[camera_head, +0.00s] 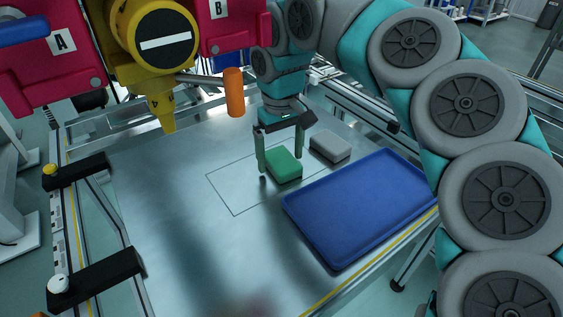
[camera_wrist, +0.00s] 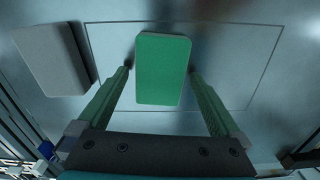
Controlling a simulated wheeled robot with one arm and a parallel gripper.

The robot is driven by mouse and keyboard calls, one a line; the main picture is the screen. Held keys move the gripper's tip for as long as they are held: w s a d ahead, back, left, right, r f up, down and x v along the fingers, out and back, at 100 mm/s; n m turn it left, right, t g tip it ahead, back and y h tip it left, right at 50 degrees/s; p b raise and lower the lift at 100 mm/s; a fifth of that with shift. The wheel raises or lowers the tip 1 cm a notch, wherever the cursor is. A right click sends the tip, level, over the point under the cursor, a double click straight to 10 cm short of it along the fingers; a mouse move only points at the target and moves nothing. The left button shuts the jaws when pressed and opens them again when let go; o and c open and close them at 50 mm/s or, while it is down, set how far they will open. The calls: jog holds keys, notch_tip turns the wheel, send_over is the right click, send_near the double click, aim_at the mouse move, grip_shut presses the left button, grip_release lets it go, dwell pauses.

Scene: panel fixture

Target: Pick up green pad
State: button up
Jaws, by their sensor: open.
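The green pad (camera_head: 284,164) lies flat on the metal table inside a thin outlined rectangle. It also shows in the wrist view (camera_wrist: 163,69), between the two fingers. My gripper (camera_head: 281,161) is open above and around the pad, with one finger on each side. In the wrist view the fingertips (camera_wrist: 160,66) have a gap to the pad on both sides. I cannot tell how far the fingertips are above the table.
A grey pad (camera_head: 330,146) lies just right of the green pad; it is on the left in the wrist view (camera_wrist: 52,58). An empty blue tray (camera_head: 334,262) sits in front right. A yellow fixture with an orange handle (camera_head: 234,92) hangs at the back left. The table's left front is clear.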

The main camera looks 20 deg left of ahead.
jog(key=shift+c, duration=0.2)
jog(key=c, duration=1.2)
jog(key=shift+r, duration=0.1)
